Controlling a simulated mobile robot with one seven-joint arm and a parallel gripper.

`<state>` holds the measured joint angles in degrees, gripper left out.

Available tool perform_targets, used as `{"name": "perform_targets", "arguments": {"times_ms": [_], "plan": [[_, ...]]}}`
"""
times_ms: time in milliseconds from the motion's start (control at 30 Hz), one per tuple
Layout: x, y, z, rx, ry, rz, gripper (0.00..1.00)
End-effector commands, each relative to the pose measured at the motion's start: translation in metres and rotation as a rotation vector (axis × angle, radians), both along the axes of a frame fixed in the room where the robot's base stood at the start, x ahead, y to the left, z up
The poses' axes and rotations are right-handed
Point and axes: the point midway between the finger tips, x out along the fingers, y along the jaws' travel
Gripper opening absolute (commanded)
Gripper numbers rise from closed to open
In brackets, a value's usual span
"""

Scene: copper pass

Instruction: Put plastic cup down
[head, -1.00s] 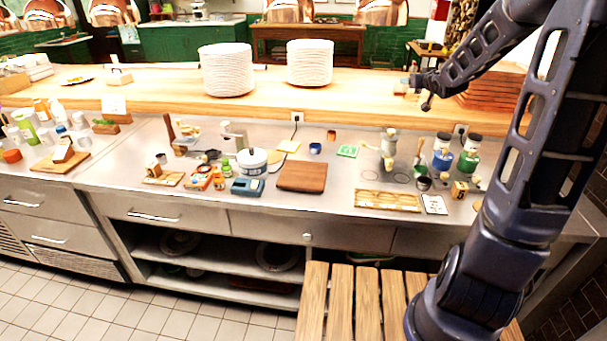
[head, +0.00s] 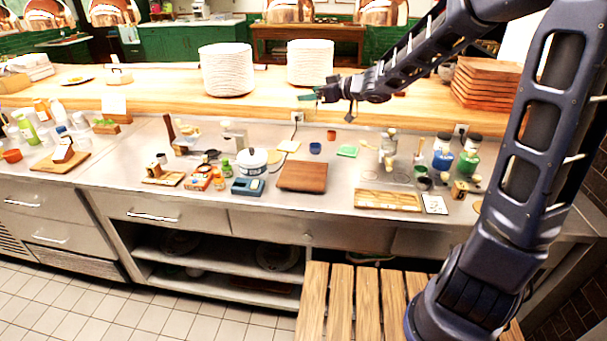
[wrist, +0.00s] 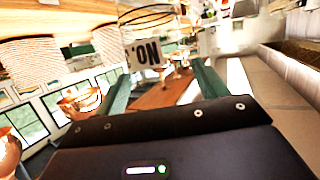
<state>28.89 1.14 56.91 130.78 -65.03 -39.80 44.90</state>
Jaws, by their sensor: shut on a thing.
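My gripper (head: 312,96) is above the back of the steel counter, in front of the two plate stacks in the head view. In the wrist view its two green fingers (wrist: 163,90) are apart, shut on what looks like a clear plastic cup (wrist: 148,17). The cup's round rim outline shows between and beyond the fingers. The cup is see-through and hard to make out. In the head view it is too small and faint to tell.
Two white plate stacks (head: 226,70) (head: 310,62) stand on the wooden ledge (head: 150,85). The steel counter (head: 345,178) below holds a brown board (head: 303,176), a white pot (head: 252,160), a wooden tray (head: 388,200) and bottles. A stack of wooden boards (head: 487,84) is at right.

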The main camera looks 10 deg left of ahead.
Motion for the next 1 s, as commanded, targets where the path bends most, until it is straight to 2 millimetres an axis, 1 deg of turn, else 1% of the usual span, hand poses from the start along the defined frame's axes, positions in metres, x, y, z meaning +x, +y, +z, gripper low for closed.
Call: {"name": "perform_targets", "arguments": {"times_ms": [100, 267, 767, 1000], "plan": [[-0.009, 0.008, -0.002, 0.0, 0.001, 0.03, 0.4], [-0.012, 0.011, -0.015, 0.004, 0.003, 0.041, 0.4], [-0.012, 0.011, -0.081, 0.004, 0.006, 0.039, 0.4], [-0.013, 0.011, -0.116, 0.002, 0.006, 0.04, 0.4]]}}
